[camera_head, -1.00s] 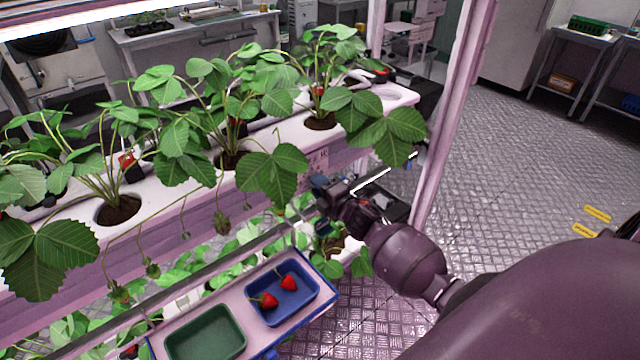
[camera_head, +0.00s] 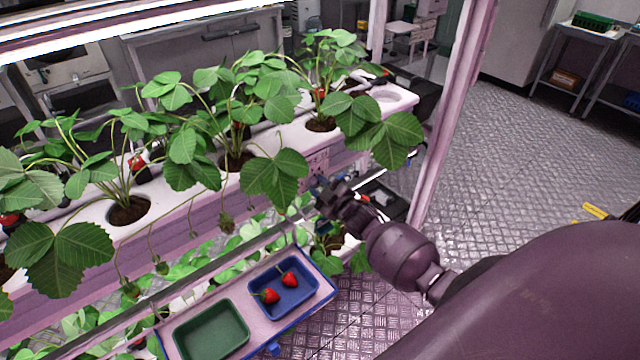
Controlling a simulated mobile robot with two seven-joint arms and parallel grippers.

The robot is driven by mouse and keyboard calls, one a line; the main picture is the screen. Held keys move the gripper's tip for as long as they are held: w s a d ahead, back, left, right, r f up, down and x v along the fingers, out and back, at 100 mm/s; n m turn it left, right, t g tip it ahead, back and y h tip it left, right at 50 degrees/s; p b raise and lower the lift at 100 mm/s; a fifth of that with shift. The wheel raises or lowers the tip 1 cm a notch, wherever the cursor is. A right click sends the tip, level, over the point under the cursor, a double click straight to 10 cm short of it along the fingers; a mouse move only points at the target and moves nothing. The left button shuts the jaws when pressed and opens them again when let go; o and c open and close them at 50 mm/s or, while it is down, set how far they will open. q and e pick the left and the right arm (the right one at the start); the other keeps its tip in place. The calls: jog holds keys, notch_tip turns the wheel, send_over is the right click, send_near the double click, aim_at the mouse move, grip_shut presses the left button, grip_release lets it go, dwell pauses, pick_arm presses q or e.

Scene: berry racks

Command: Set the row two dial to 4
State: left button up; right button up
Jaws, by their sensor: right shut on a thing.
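My right gripper (camera_head: 322,190) is at the front face of the white planter row (camera_head: 160,228), near its right end and just below the strawberry leaves. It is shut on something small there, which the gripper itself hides. The row two dial and its numbers cannot be made out. A small pale panel with dark marks (camera_head: 318,163) shows on the row's face just above the gripper. My left gripper is not in view.
Below hangs a tray shelf (camera_head: 243,290) with a blue tray (camera_head: 318,298) holding two strawberries (camera_head: 289,280) and an empty green tray (camera_head: 212,332). Strawberry leaves (camera_head: 272,180) overhang the row close to the gripper. A rack post (camera_head: 447,110) stands to the right.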

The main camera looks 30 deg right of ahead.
jog(key=shift+m+p, duration=0.45)
jog(key=shift+m, duration=1.45)
jog(key=o, duration=0.9)
jog(key=s, duration=1.1)
jog(key=shift+d, duration=0.4)
jog(key=shift+w, duration=0.1)
